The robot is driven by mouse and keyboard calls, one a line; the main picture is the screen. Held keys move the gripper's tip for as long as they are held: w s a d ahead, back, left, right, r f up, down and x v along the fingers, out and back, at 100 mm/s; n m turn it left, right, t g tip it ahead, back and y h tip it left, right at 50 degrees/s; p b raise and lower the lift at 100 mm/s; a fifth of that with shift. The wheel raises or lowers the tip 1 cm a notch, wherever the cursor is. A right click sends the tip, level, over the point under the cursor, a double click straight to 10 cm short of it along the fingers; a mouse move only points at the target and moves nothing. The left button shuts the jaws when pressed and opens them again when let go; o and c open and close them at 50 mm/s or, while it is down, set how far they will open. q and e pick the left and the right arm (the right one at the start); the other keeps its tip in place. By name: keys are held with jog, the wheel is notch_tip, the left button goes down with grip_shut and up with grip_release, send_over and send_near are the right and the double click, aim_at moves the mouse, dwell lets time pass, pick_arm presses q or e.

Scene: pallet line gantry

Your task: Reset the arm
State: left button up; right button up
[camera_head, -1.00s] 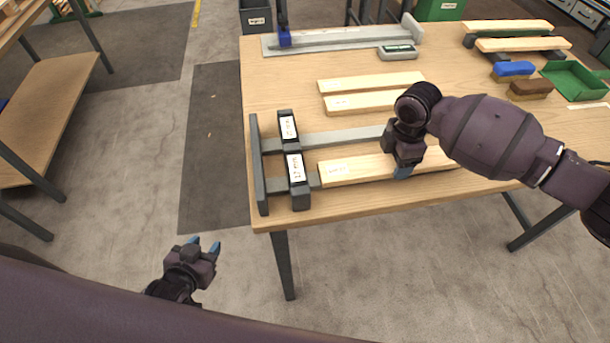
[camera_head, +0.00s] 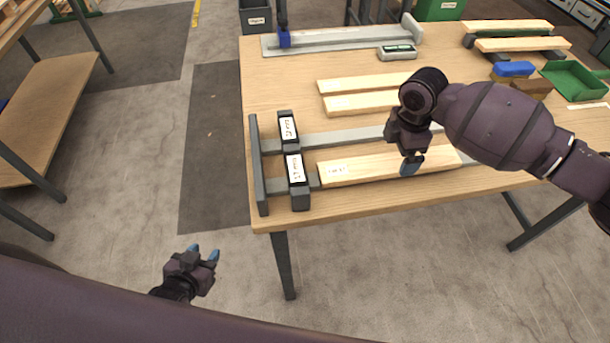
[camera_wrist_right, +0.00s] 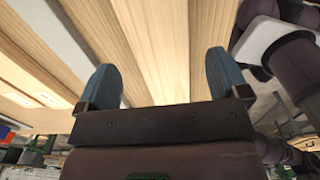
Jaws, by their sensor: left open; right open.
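My right gripper (camera_head: 411,166) is over the front wooden slat (camera_head: 365,168), which lies along a grey rail in the jig on the table. In the right wrist view its two blue fingertips (camera_wrist_right: 160,90) stand apart with nothing between them, and a pale slat (camera_wrist_right: 155,40) shows beyond them. Whether the fingertips touch the slat cannot be told. My left gripper (camera_head: 203,251) is open and empty, low over the floor left of the table. The jig has a grey end plate (camera_head: 258,165) and two dark labelled blocks (camera_head: 297,181) at its left end.
Two more slats (camera_head: 362,102) lie behind the jig. A grey linear fixture (camera_head: 340,38) and a small device with a display (camera_head: 398,52) stand at the back. A blue brush (camera_head: 514,69) and a green tray (camera_head: 575,80) are at the right. The floor around my left gripper is clear.

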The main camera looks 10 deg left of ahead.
notch_tip(320, 180, up, 6)
pick_arm(q)
jog(key=shift+w+d+r, duration=0.1)
jog(key=shift+w+r, duration=0.25)
jog(key=shift+r, duration=0.35)
pick_arm(e)
jog(key=shift+s+r, duration=0.1)
jog(key=shift+r, duration=0.55)
